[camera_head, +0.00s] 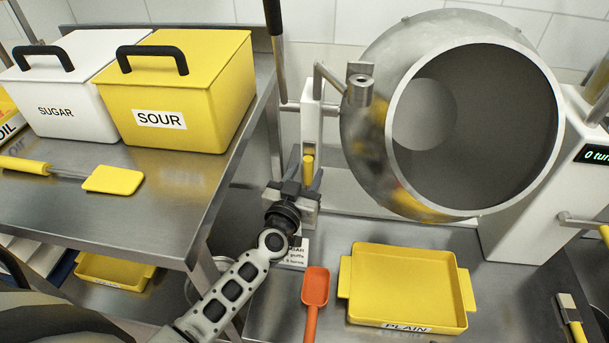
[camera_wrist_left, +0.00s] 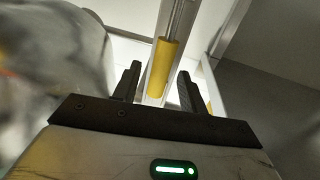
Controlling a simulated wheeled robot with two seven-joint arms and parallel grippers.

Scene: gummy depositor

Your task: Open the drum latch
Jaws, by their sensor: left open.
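The large steel drum (camera_head: 370,130) has its round mouth facing me. To its left a white post (camera_head: 311,120) carries a metal rod with a yellow grip (camera_head: 308,168), which looks like the latch handle. My left gripper (camera_head: 298,182) is at this yellow grip. In the left wrist view my left gripper (camera_wrist_left: 157,90) is open, with one finger on each side of the yellow grip (camera_wrist_left: 163,65). I see gaps beside the grip, so the fingers do not appear closed on it. My right gripper is out of view.
A steel shelf at left (camera_head: 150,190) holds a white SUGAR box (camera_head: 50,100), a yellow SOUR box (camera_head: 190,95) and a yellow spatula (camera_head: 115,180). An orange scoop (camera_head: 315,287) and a yellow PLAIN tray (camera_head: 405,285) lie below the drum. A white machine housing (camera_head: 525,215) stands right.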

